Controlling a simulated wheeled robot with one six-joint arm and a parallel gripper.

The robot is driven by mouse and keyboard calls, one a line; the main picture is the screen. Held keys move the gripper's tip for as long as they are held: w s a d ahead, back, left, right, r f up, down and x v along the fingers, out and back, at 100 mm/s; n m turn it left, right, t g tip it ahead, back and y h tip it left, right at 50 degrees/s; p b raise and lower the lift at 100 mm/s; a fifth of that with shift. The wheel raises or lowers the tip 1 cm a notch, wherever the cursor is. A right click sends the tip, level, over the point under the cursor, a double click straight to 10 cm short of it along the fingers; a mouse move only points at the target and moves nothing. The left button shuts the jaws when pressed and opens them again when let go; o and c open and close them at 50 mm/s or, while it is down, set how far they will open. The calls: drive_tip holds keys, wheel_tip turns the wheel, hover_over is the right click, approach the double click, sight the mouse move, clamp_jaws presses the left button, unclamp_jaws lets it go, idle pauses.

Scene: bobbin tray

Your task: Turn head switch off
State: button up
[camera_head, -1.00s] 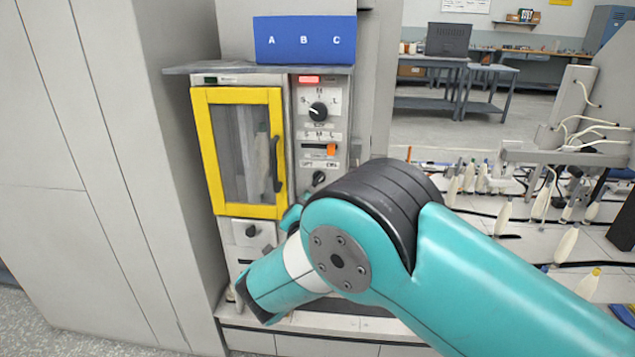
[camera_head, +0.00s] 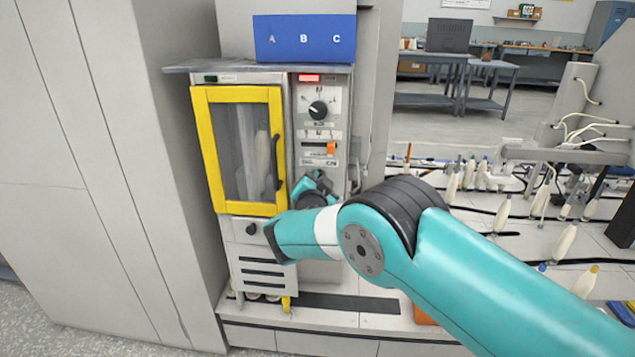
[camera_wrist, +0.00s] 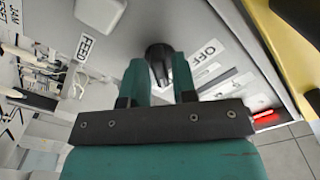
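The head switch is a dark round knob (camera_wrist: 158,50) in the wrist view, on a light panel with an OFF label (camera_wrist: 206,52) to its right. My gripper (camera_wrist: 159,72) points at the knob, its two teal fingers apart with the knob in line between them. I cannot tell whether either finger touches it.
A larger dial (camera_head: 318,109) sits higher on the panel. A yellow-framed door (camera_head: 204,150) with a dark handle is close on the left, and another knob (camera_head: 251,228) is below it. A blue ABC box (camera_head: 304,40) stands on top. Bobbins stand at right.

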clamp_jaws()
drive_tip(key=shift+f+n+b, duration=0.1)
drive_tip(key=shift+n+b, duration=0.2)
drive_tip(key=shift+b, duration=0.05)
drive_tip(key=n+b, duration=0.6)
drive_tip(key=n, duration=0.9)
drive_tip(key=shift+n, duration=0.3)
drive_tip(key=shift+o, duration=1.7)
unclamp_jaws()
